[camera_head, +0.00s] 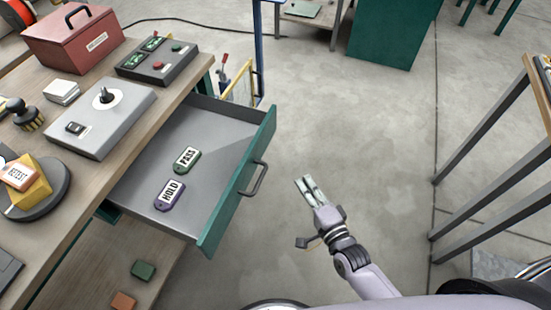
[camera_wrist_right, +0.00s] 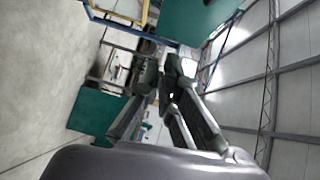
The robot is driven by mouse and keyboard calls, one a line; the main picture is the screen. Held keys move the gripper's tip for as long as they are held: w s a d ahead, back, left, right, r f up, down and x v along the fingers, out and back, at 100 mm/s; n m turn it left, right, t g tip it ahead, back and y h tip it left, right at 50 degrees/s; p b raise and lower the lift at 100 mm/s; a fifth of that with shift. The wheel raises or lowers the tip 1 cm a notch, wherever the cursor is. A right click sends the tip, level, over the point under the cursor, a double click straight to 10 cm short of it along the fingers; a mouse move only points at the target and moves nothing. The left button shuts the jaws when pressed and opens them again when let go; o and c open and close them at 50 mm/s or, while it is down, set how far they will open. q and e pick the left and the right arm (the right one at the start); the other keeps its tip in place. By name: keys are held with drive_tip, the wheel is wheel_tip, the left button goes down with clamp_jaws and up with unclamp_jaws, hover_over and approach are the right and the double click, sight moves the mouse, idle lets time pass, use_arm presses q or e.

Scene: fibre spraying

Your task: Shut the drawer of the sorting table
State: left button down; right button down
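The sorting table (camera_head: 70,230) stands at the left in the head view. Its grey drawer (camera_head: 217,133) with a green front (camera_head: 236,190) is pulled far out to the right. A dark bar handle (camera_head: 255,180) sits on the front. A green PASS tag (camera_head: 187,159) and a purple HOLD tag (camera_head: 170,194) lie in the drawer. My right gripper (camera_head: 305,184) is to the right of the handle, apart from it, with its fingers close together and nothing between them. Its fingertips (camera_wrist_right: 165,75) also look closed in the right wrist view. My left gripper is not in view.
On the tabletop are a red toolbox (camera_head: 75,42), a control box (camera_head: 157,62), a grey plate device (camera_head: 100,120) and a yellow block (camera_head: 28,185). A metal frame (camera_head: 490,130) stands at the right. The floor right of the drawer is clear around my right arm.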

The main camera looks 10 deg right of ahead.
wheel_tip(320, 180, up, 3)
drive_tip(key=w+m, duration=0.1)
drive_tip(key=w, duration=0.1)
approach(268, 136)
drive_tip(key=w+d, duration=0.2)
drive_tip(key=d, duration=0.1)
use_arm(q)
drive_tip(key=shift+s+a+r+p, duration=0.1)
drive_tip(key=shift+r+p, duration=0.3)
drive_tip(key=shift+p, duration=0.3)
use_arm(e)
drive_tip(key=shift+t, duration=0.4)
drive_tip(key=shift+w+a+f, duration=0.15)
drive_tip(key=shift+w+a, duration=0.5)
drive_tip(key=shift+a, duration=0.35)
drive_tip(key=shift+w+a+f, duration=0.1)
drive_tip(key=shift+w+a, duration=0.55)
drive_tip(key=shift+a, duration=0.4)
